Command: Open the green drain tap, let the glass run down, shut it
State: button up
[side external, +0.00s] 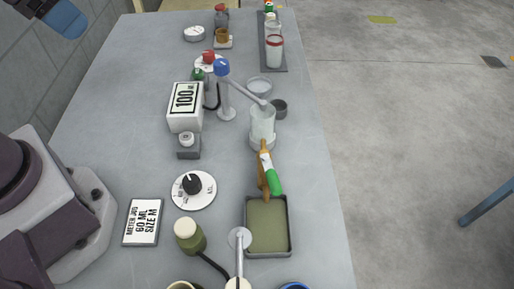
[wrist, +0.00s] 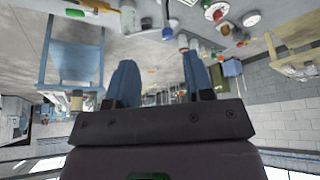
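The green drain tap (side external: 273,182) shows in the side view as a green grip on an orange-brown spout, sloping toward the front. Its spout joins the low front of a pale glass (side external: 262,122). The liquid level in the glass is too small to tell. An open tray (side external: 289,243) with an olive-coloured floor stands in front, below the tap's end. My gripper (wrist: 158,68) shows two blue fingers spread apart with nothing between them. In the side view only one blue fingertip (side external: 66,18) shows, at the top left corner, far from the tap.
A white box marked 100 ML (side external: 185,105) and a blue-topped post (side external: 224,92) stand left of the glass. A black knob on a dial (side external: 193,187) and an olive bottle (side external: 189,235) stand left of the tray. Floor lies beyond the bench's right edge.

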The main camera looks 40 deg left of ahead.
jog(key=w+d+f+m+g, duration=0.3)
jog(key=w+d+m, duration=0.2)
jog(key=w+d, duration=0.25)
jog(key=m+g+y, duration=0.1)
jog(key=m+g, duration=0.3)
jog(key=m, duration=1.5)
send_near(275, 178)
jog(key=f, duration=0.3)
jog(key=s+f, duration=0.1)
jog(key=f, duration=0.5)
jog(key=shift+s+a+f, duration=0.1)
jog(key=shift+s+a, duration=0.2)
jog(key=shift+a, duration=0.05)
grip_shut()
